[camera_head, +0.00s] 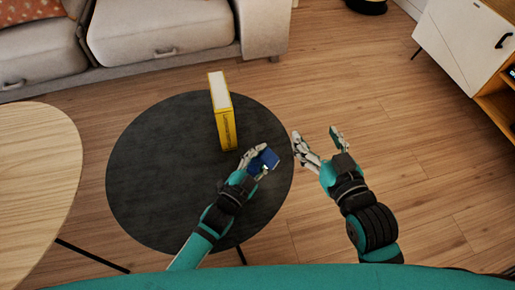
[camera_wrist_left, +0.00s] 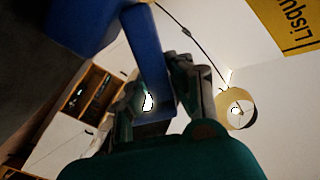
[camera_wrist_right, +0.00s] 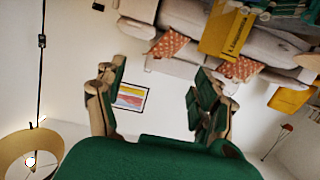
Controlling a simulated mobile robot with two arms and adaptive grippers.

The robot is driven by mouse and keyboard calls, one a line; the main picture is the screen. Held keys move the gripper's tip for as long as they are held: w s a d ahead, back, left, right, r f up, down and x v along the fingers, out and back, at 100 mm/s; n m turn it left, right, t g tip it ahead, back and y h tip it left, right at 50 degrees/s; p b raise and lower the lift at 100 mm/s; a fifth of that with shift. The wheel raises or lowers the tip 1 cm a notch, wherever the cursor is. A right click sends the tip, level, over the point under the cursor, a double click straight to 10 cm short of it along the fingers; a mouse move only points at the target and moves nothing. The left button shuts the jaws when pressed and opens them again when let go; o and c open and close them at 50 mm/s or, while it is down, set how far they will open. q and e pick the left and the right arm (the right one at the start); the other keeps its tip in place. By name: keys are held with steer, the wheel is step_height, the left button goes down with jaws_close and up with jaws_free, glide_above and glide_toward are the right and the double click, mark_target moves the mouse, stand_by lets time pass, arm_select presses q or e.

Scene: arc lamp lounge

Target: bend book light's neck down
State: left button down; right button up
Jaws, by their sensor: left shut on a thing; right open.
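A blue book light (camera_head: 268,158) is in my left gripper (camera_head: 259,163), at the right side of the dark round table. In the left wrist view the blue book light (camera_wrist_left: 148,62) shows as a wide block with a bar running down between the fingers. My left gripper is shut on it, and the fingers hide part of it. I cannot tell the neck's exact bend. My right gripper (camera_head: 317,138) is open and empty, just right of the table's edge and apart from the light. Its spread fingers also show in the right wrist view (camera_wrist_right: 160,85).
A yellow book (camera_head: 226,130) stands upright on the dark round table (camera_head: 150,170), behind my left gripper. A light wooden table (camera_head: 30,170) is at left. A sofa (camera_head: 160,35) is behind, and a white cabinet (camera_head: 465,40) is at far right. The floor at right is clear.

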arm_select(q)
steer(key=shift+s+d+f+m, duration=0.15)
steer(key=shift+d+f+m, duration=0.1)
steer(key=shift+m, duration=0.45)
steer(key=shift+s+d+f+m, duration=0.15)
steer(key=shift+f+m, duration=0.05)
steer(key=shift+m, duration=0.5)
steer(key=shift+f, duration=0.1)
steer(key=c, duration=1.2)
jaws_free()
steer(key=shift+o, duration=0.2)
steer(key=v, duration=1.2)
